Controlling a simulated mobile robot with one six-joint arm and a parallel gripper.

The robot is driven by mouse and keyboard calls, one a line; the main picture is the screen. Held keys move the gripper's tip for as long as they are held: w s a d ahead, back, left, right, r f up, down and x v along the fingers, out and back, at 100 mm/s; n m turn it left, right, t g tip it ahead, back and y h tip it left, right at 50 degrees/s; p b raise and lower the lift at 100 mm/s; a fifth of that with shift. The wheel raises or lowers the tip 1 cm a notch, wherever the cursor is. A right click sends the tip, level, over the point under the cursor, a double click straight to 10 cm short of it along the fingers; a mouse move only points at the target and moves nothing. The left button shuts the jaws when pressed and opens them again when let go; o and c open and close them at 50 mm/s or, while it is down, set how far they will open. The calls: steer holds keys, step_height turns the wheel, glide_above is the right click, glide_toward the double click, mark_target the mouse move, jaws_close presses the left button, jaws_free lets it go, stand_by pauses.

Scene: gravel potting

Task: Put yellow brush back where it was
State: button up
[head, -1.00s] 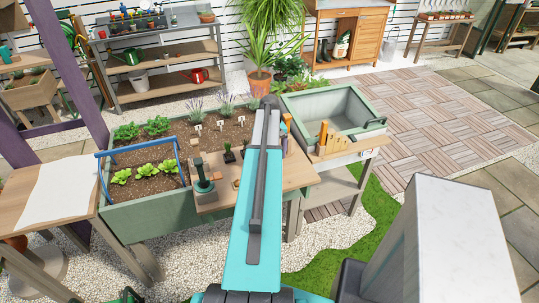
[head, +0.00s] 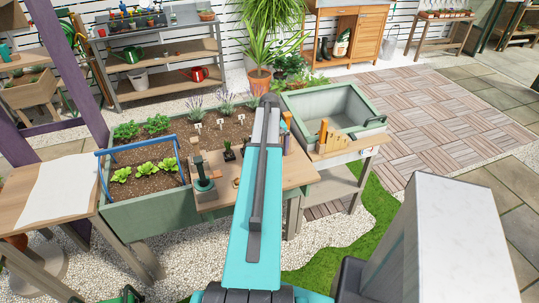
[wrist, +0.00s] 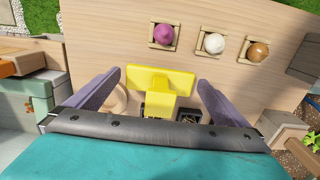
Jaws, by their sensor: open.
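The yellow brush (wrist: 160,82) shows in the wrist view, with a wide flat top and a narrower part running down toward my palm. My gripper (wrist: 158,88) is open, one grey-purple finger on each side of the brush, with gaps between fingers and brush. Below the brush, dark square compartments (wrist: 160,112) are partly hidden by my palm. I cannot tell whether the brush stands on the wooden table (wrist: 130,25) or in a holder. In the head view my arm hides the brush and the gripper.
Purple (wrist: 164,34), white (wrist: 214,43) and orange (wrist: 258,51) balls sit in small wooden frames on the table. In the head view, a planter bed (head: 150,222) adjoins the worktop, and a grey-green sink (head: 335,108) is at right. A green tool (head: 203,178) stands on the worktop's left.

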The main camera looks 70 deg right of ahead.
steer(key=shift+r+b, duration=1.5)
steer(key=shift+r, duration=4.4)
